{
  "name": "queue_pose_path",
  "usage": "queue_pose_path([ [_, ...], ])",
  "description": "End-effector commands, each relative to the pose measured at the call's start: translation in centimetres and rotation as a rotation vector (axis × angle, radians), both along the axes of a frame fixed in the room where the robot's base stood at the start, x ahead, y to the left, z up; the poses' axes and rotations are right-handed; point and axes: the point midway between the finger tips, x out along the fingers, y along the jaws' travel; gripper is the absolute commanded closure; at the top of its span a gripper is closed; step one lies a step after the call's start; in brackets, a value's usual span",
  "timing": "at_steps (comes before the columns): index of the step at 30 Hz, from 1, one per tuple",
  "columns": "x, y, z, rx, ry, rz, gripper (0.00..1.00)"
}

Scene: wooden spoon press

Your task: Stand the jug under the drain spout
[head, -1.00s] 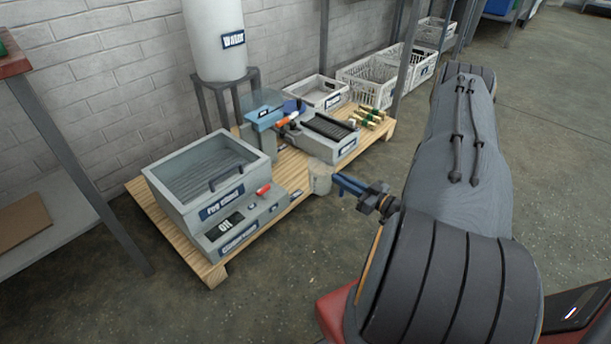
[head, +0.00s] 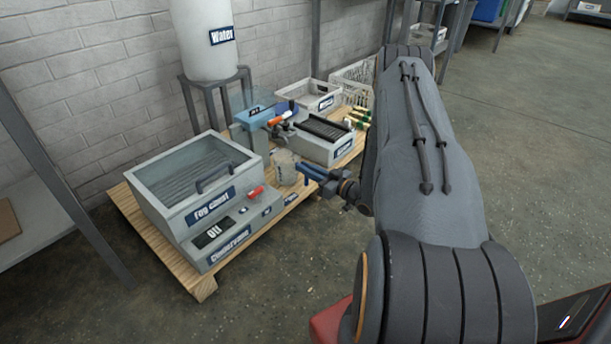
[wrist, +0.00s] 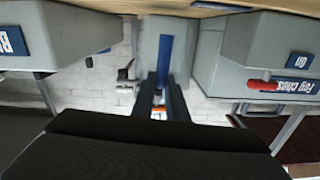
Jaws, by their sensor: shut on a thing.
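The pale grey jug (head: 286,166) is beside the pallet's front edge in the head view, in the gap between the fog chest and the ribbed-top box. Its blue handle (head: 312,176) points toward my arm. My gripper (head: 328,183) is shut on this handle. In the wrist view the blue handle (wrist: 163,62) runs between the dark jaws of my gripper (wrist: 163,90). The blue-topped press (head: 261,118), with an orange-tipped lever (head: 280,118), stands behind the jug. I cannot make out the drain spout clearly. Whether the jug's base touches anything is unclear.
The fog chest (head: 195,178) is left of the jug, with a red-handled control box before it. The ribbed-top box (head: 322,135) is to the right. A white water tank (head: 205,45) on a stand is behind. Open floor (head: 500,150) lies right of my arm.

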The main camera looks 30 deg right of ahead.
Motion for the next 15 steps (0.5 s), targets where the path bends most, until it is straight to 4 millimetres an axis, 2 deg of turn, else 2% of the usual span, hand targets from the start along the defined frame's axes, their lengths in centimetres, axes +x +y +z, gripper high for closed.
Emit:
queue_pose_path([
  [1,0.08,-0.02,-0.98,0.000,0.000,0.000,1.00],
  [3,0.05,-0.02,-1.48,0.000,0.000,0.000,1.00],
  [10,-0.03,-0.01,-1.44,-0.001,0.000,0.000,1.00],
  [11,-0.03,0.00,-1.45,0.000,0.000,0.000,0.85],
  [12,-0.03,0.00,-1.44,0.000,0.000,0.000,0.79],
  [14,-0.03,0.00,-1.44,0.000,0.000,0.000,0.69],
  [15,-0.03,-0.01,-1.45,0.000,0.000,0.000,0.68],
])
